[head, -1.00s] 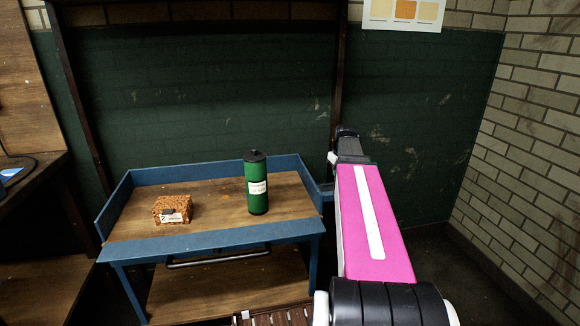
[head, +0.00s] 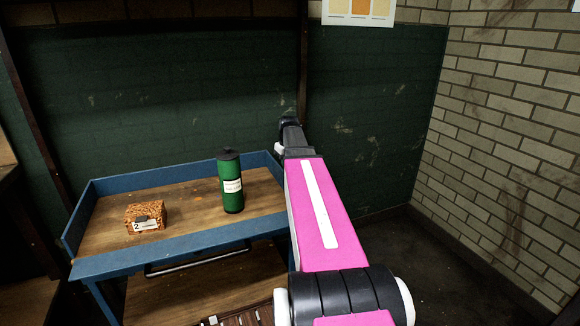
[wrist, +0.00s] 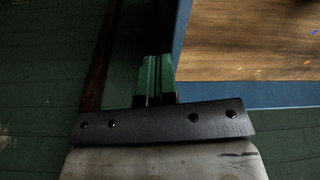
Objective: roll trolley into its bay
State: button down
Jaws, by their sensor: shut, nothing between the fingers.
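The trolley has a blue rim (head: 180,247), a wooden top and a lower wooden shelf. It stands upright in front of the green wall, left of my arm in the head view. Its blue rim (wrist: 183,30) also shows in the wrist view. My gripper (wrist: 152,78) has green fingers, shut and empty, just outside the trolley's rim at its right side. I cannot tell whether they touch it. In the head view, my arm hides the fingertips. Dark upright posts stand behind the trolley, with one post (head: 303,60) near its right end; no bay marking is clear.
A green cylinder (head: 231,185) stands on the trolley top, with a brown speckled box (head: 146,216) to its left. A pale brick wall (head: 500,150) is at the right. Dark floor (head: 400,235) is open between my arm and that wall.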

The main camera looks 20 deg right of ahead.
jog(key=w, duration=0.3)
jog(key=w+a, duration=0.1)
jog(key=w, duration=0.2)
jog(key=shift+w+a, duration=0.15)
jog(key=shift+w, duration=0.1)
jog(key=shift+s+f, duration=0.25)
jog(key=shift+f, duration=0.2)
jog(key=shift+s+f, duration=0.1)
jog(key=shift+f, duration=0.3)
